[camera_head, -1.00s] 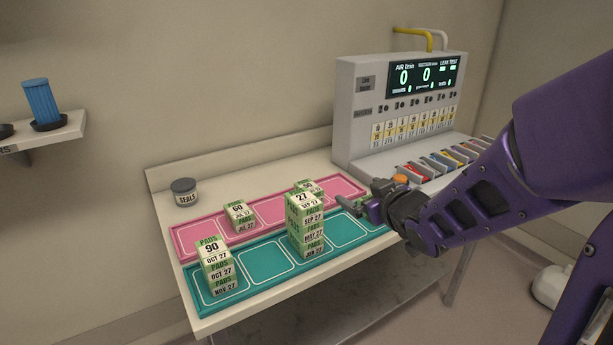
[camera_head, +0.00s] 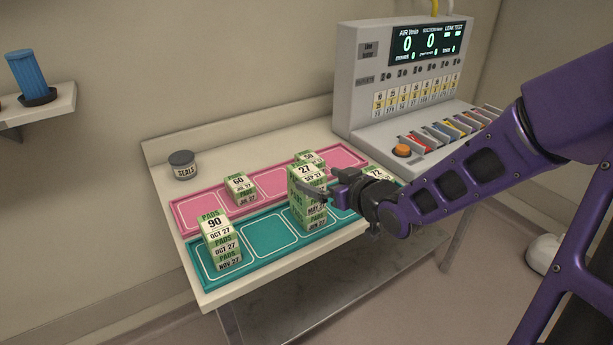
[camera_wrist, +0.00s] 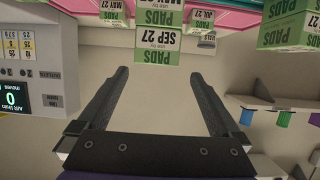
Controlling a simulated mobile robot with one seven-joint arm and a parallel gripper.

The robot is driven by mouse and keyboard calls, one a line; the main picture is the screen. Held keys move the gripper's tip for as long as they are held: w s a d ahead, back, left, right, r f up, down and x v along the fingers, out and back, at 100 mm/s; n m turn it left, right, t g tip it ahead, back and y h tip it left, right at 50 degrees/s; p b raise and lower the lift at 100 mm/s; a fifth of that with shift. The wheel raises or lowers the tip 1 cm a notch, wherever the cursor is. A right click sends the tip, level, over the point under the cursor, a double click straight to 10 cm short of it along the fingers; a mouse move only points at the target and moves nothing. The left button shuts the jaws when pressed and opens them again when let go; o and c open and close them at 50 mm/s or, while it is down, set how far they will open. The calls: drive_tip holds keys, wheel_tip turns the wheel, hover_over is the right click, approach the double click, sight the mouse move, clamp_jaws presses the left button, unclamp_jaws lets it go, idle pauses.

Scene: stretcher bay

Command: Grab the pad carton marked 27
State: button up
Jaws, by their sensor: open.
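The pad carton marked 27 (camera_head: 305,170) is a green and white box on top of a stack in the teal tray (camera_head: 270,240). Its front reads SEP 27 in the wrist view (camera_wrist: 158,46), where the picture is upside down. My gripper (camera_head: 320,190) is at the right side of the stack and partly covers its front. In the wrist view my open gripper (camera_wrist: 158,76) has its two fingers spread, with the carton just beyond the tips and between their lines. Nothing is held. Whether a finger touches the carton cannot be told.
Cartons marked 90 (camera_head: 215,223), 60 (camera_head: 237,182), 50 (camera_head: 308,157) and 72 (camera_head: 374,173) stand on the trays around the stack. A pink tray (camera_head: 275,184) lies behind. A SEALS jar (camera_head: 183,167) and a grey test console (camera_head: 365,95) are at the back.

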sight(310, 176)
drive_tip(key=b+x, duration=0.1)
drive_tip(key=x, duration=0.5)
drive_tip(key=shift+f, duration=0.1)
drive_tip(key=x, duration=0.1)
drive_tip(key=b+x, duration=0.1)
drive_tip(key=x, duration=0.3)
drive_tip(key=shift+w+d+f, duration=0.1)
drive_tip(key=shift+d+f, duration=0.1)
drive_tip(key=shift+d, duration=0.05)
drive_tip(key=shift+r, duration=0.1)
drive_tip(key=c, duration=1.5)
